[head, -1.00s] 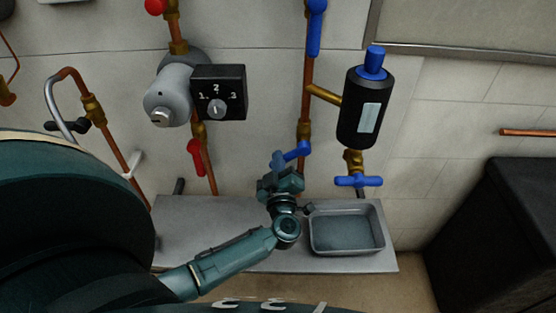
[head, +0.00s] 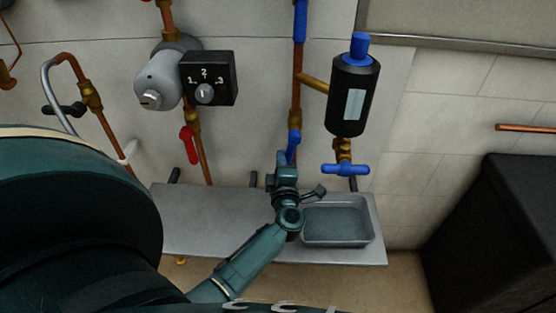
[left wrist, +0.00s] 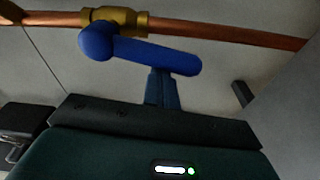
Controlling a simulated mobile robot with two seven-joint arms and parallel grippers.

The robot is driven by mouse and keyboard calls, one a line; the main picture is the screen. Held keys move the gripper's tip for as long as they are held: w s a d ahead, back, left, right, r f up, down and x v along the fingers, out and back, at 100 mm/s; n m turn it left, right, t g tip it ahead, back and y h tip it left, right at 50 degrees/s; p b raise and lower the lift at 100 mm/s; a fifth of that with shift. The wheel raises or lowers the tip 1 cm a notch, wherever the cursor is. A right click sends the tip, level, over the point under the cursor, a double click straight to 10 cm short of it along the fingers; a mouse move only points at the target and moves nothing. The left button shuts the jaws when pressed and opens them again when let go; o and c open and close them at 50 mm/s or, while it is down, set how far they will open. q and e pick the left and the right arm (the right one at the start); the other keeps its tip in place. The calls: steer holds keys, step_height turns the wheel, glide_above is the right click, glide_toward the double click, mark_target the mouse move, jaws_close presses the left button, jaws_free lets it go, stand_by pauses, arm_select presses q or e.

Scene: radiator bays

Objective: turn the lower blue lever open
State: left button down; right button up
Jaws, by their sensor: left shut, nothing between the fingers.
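The lower blue lever (head: 292,148) is on a brass valve on the middle copper pipe in the head view. Its handle points down, nearly in line with the pipe. In the left wrist view the lever (left wrist: 140,52) lies at a slight slant to the pipe. My left gripper (head: 281,158) is shut and empty, right beside the handle's lower end. In the left wrist view its fingers (left wrist: 163,88) reach up to the handle's free end. Whether they touch it is hard to tell. My right gripper is out of view.
An upper blue lever (head: 300,20) is higher on the same pipe. A black canister (head: 346,110) with a blue tap handle (head: 344,169) hangs to the right. A grey tray (head: 337,242) sits on the shelf (head: 200,215) below. A red lever (head: 189,145) is to the left.

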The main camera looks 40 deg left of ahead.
arm_select(q)
steer(key=shift+w+d+f+n, duration=0.25)
steer(key=shift+d+n, duration=0.25)
steer(key=shift+n, duration=0.5)
steer(key=shift+w, duration=0.1)
